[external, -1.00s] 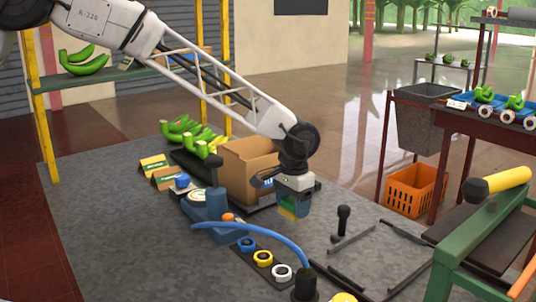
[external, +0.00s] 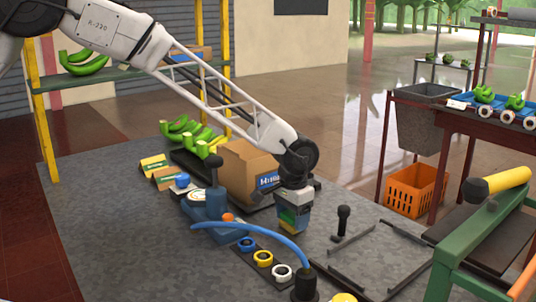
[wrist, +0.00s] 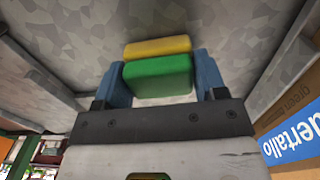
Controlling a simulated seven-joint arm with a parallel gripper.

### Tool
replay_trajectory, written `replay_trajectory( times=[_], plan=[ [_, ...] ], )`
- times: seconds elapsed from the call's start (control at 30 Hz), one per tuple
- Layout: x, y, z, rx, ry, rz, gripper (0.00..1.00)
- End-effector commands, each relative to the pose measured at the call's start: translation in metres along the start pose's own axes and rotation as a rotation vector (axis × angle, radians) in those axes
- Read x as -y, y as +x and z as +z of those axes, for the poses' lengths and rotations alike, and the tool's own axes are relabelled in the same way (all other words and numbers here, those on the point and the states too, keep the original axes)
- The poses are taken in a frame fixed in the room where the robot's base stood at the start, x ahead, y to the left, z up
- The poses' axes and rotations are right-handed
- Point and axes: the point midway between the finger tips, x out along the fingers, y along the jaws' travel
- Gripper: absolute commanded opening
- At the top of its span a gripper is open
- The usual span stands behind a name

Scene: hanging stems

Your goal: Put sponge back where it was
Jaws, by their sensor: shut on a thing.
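The sponge (wrist: 158,76) is a small block with a green layer and a yellow layer. My gripper (wrist: 160,80) is shut on it, with one blue finger on each side in the wrist view. In the external view the sponge (external: 288,219) sits between the fingers of my gripper (external: 292,222), which points down just right of the cardboard box's front corner. The gripper is low over the grey speckled tabletop (external: 130,230). I cannot tell whether the sponge touches the surface.
The cardboard box (external: 240,172) stands close left of my gripper. A blue device (external: 207,205) with a curved blue hose (external: 265,234) lies to the left. A strip of coloured rings (external: 263,258) is in front. Dark metal bars (external: 352,237) lie at the right.

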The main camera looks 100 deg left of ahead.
Motion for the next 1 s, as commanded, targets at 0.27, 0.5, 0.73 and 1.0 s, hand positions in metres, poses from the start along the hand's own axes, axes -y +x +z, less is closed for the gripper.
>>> replay_trajectory(
  times=[0.27, 0.5, 0.73, 1.0],
  plan=[
    [0.0, 0.003, 0.0, 0.0, 0.0, 0.0, 0.8],
    [0.0, 0.003, 0.0, 0.0, 0.0, 0.0, 0.9],
    [0.0, 0.0, 0.0, 0.0, 0.0, 0.0, 0.9],
    [0.0, -0.023, -0.001, -0.002, 0.0, 0.001, 0.9]
  ],
)
